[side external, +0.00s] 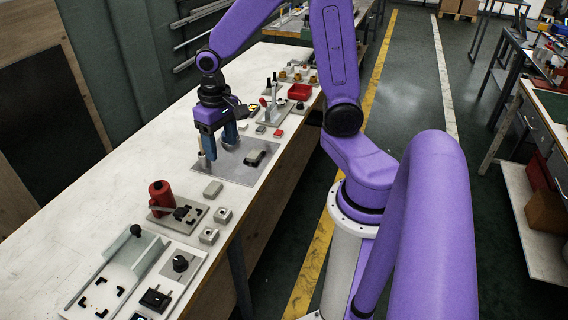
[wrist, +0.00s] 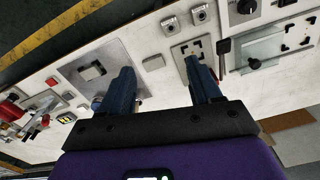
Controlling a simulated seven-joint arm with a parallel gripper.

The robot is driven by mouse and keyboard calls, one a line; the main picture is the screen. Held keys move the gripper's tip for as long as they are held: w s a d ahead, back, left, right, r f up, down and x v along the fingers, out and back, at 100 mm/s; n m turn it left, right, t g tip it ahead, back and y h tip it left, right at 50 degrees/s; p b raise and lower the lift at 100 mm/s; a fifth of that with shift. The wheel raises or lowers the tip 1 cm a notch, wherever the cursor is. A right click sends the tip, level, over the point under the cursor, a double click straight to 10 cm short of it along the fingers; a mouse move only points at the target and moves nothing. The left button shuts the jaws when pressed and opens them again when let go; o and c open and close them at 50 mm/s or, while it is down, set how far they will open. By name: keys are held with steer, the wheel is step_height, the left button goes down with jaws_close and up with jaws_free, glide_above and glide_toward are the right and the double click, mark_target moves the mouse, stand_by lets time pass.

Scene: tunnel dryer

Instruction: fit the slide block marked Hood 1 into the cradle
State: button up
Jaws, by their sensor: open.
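I cannot read a Hood 1 marking in either view, so I cannot tell which block bears it. A dark block (side external: 255,158) lies on a grey metal plate (side external: 225,172) below my gripper (side external: 219,152). My gripper is open and empty, with its two blue fingers pointing down over the bench; the fingers also show in the wrist view (wrist: 160,72). A plain grey block (side external: 213,188) lies just in front of the plate; it shows between the fingers in the wrist view (wrist: 153,62). Black corner brackets (side external: 100,285) on a pale panel may be the cradle, but I cannot be sure.

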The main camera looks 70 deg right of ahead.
steer(key=s+a+r+n, duration=0.2)
steer(key=s+a+n, duration=0.1)
steer(key=s+n, duration=0.4)
steer(key=s+a+r+n, duration=0.2)
steer(key=s+a+n, duration=0.2)
steer(key=s+n, duration=0.4)
steer(key=s, duration=0.3)
steer(key=shift+s, duration=0.25)
